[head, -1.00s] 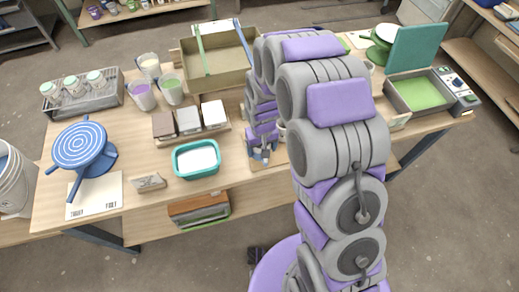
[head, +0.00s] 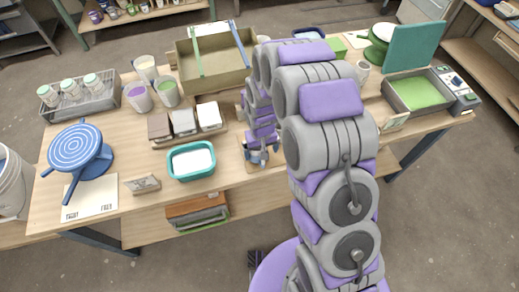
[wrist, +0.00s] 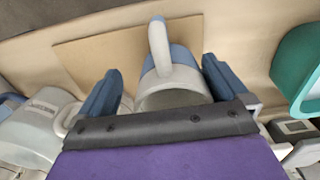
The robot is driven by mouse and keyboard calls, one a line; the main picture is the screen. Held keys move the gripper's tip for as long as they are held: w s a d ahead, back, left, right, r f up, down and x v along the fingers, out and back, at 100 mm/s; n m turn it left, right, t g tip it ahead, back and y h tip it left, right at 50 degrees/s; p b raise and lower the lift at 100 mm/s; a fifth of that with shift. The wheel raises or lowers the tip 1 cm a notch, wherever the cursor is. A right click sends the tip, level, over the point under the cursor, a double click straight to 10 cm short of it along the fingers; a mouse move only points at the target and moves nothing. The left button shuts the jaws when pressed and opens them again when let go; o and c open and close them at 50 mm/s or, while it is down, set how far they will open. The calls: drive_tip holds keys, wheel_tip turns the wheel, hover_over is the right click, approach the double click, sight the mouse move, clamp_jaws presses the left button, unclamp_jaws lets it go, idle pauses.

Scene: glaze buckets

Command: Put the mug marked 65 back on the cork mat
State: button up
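A grey and blue mug (wrist: 186,60) is between the fingers of my gripper (wrist: 160,90) in the wrist view, its pale handle pointing up the picture. The fingers stand apart on either side, with a gap visible at the left finger. No number can be read on the mug. The tan cork mat (wrist: 95,52) lies behind it, and I cannot tell whether the mug rests on it. In the head view, my gripper (head: 259,157) is low over the cork mat (head: 251,167) near the table's front edge; the mug is not clear there.
A teal tray (head: 191,175) is left of the mat, and a rack of glaze tiles (head: 183,139) is behind the tray. A cardboard box (head: 228,77) stands farther back. A white mug (head: 363,68) is at the back right. A pale mug-like vessel (wrist: 38,125) is left of my gripper in the wrist view.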

drive_tip(key=shift+d, duration=0.1)
drive_tip(key=shift+a+r, duration=0.3)
drive_tip(key=shift+a, duration=0.1)
drive_tip(key=s+d+r+p, duration=0.1)
drive_tip(key=s+d+r, duration=0.1)
drive_tip(key=r, duration=0.7)
drive_tip(key=s+d+r+p, duration=0.1)
drive_tip(key=s+d+r, duration=0.15)
drive_tip(key=r, duration=0.65)
drive_tip(key=s+d+r+m, duration=0.1)
drive_tip(key=s+d+r, duration=0.2)
drive_tip(key=s, duration=0.5)
drive_tip(key=s+d+r+m+g, duration=0.1)
drive_tip(key=s+d+r, duration=0.2)
drive_tip(key=s, duration=0.6)
drive_tip(key=s+d+r+m, duration=0.1)
drive_tip(key=s+d+r, duration=0.2)
drive_tip(key=s, duration=0.6)
wheel_tip(320, 180, up, 2)
drive_tip(key=shift+s+d+r+g, duration=0.1)
drive_tip(key=shift+s+d+g, duration=0.15)
drive_tip(key=shift+g, duration=0.15)
drive_tip(key=shift+a, duration=0.1)
